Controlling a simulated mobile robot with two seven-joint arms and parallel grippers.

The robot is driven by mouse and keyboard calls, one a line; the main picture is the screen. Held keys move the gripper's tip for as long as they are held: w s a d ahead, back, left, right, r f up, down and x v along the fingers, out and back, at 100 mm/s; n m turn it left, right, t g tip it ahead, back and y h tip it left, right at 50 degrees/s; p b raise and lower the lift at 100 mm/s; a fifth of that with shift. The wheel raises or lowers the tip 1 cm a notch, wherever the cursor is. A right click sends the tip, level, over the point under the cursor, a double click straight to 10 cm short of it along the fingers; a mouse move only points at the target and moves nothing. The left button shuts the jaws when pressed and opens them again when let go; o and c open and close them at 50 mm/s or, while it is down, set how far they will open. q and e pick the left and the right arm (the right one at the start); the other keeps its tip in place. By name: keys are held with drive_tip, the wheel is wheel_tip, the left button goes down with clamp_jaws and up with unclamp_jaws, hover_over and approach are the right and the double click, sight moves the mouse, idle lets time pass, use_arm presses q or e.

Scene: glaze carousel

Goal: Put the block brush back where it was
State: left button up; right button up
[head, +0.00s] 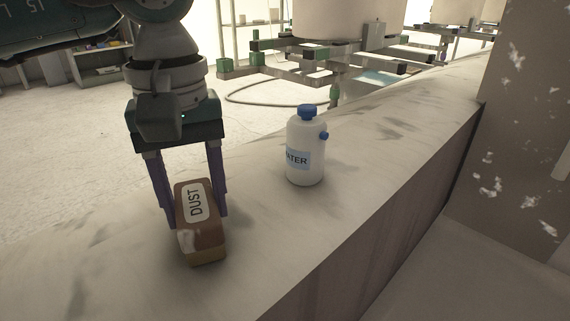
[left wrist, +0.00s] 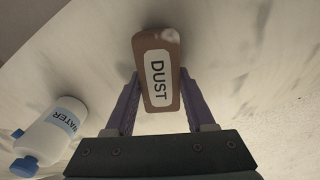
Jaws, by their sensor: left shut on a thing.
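The block brush (head: 201,233) is a brown block with a white label reading DUST and a paler lower part. It is on or just above the pale ledge (head: 262,255); I cannot tell whether it touches. My left gripper (head: 199,207) comes down from above with its purple fingers on either side of the brush, shut on it. In the left wrist view the brush (left wrist: 158,75) sits between the fingers of the gripper (left wrist: 160,95), its far end reaching beyond them. My right gripper is in neither view.
A white water bottle (head: 306,158) with a blue cap stands upright on the ledge, right of the brush. The ledge drops off at its front edge. A brown wall or post (head: 520,150) rises at the right. The ledge between brush and bottle is clear.

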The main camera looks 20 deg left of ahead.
use_arm(q)
drive_tip(key=shift+f, duration=0.2)
drive_tip(key=o, duration=1.3)
drive_tip(key=shift+r, duration=0.1)
